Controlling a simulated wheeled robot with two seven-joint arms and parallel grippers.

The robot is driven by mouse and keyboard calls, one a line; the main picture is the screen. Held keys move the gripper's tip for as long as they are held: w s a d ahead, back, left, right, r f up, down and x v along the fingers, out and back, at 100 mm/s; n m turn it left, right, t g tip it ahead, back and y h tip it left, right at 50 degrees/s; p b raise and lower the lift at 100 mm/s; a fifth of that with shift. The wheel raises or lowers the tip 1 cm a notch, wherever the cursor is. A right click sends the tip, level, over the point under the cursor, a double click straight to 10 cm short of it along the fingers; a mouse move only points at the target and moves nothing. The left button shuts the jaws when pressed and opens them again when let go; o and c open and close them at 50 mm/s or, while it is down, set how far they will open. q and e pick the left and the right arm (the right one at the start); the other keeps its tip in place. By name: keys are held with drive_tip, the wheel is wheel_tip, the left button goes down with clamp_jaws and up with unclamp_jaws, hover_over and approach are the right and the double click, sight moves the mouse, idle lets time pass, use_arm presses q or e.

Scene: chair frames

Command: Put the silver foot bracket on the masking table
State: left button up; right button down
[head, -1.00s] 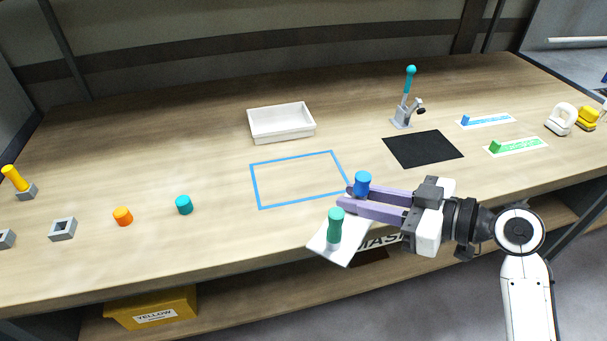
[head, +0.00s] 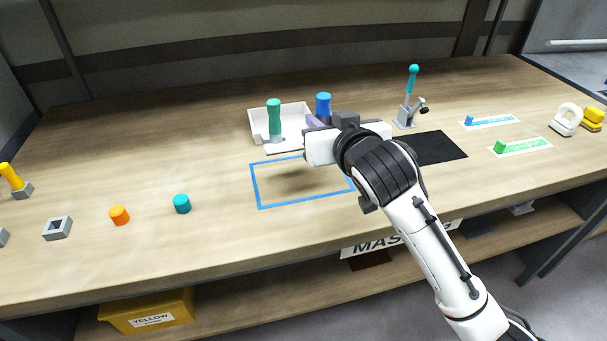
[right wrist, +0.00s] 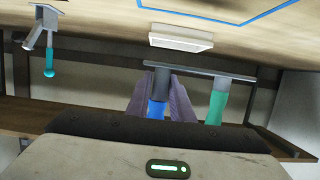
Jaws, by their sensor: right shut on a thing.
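The silver foot bracket (head: 285,149) looks like a flat pale plate with a green-capped post and a blue-capped post on it. My right gripper (head: 316,121) is shut on the blue-capped post and holds the bracket in the air above the bench. In the right wrist view the lilac fingers (right wrist: 165,98) are around the blue post, and the grey plate (right wrist: 215,74) shows edge-on. The wooden bench (head: 130,260) carries a partly covered sign (head: 375,246) reading "MAS", so it appears to be the masking table. My left gripper is out of view.
A blue outlined rectangle (head: 256,187) lies on the bench below the bracket, with a shadow inside. A white tray (head: 257,128) stands behind. A black mat (head: 442,147) and a teal-knobbed clamp (head: 406,112) are to the right. Orange (head: 119,215) and teal (head: 182,204) caps stand left.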

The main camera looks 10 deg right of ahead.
sight(320, 174)
wheel_tip(320, 174, down, 10)
drive_tip(key=shift+r+b, duration=0.2)
drive_tip(key=shift+b, duration=0.55)
drive_tip(key=c, duration=1.6)
unclamp_jaws()
drive_tip(key=shift+o, duration=0.2)
drive_tip(key=shift+s, duration=0.1)
drive_tip(key=v, duration=1.2)
drive_tip(key=shift+p, duration=0.35)
